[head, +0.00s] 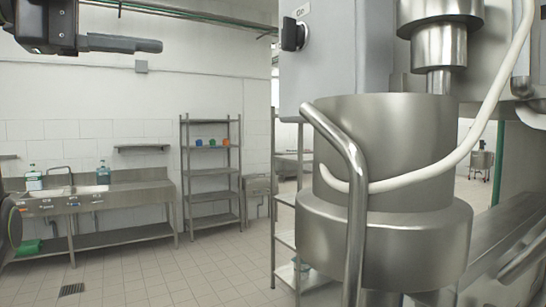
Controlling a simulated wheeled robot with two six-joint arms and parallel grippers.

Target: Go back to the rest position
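My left gripper (150,45) is at the top left of the head view, dark and seen from the side, pointing right. It is high in front of the white wall and touches nothing that I can see. Its fingers overlap from this angle, so I cannot tell whether it is open or shut. No object shows in it. My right gripper is not in view. The filling machine, with a large steel hopper (385,240), fills the right half of the view. No cup is clearly visible.
A bent steel pipe (355,200) and a white hose (440,172) run in front of the hopper. A steel sink counter (130,200) with bottles and a shelf rack (212,187) stand along the far wall. The tiled floor (170,270) between is clear.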

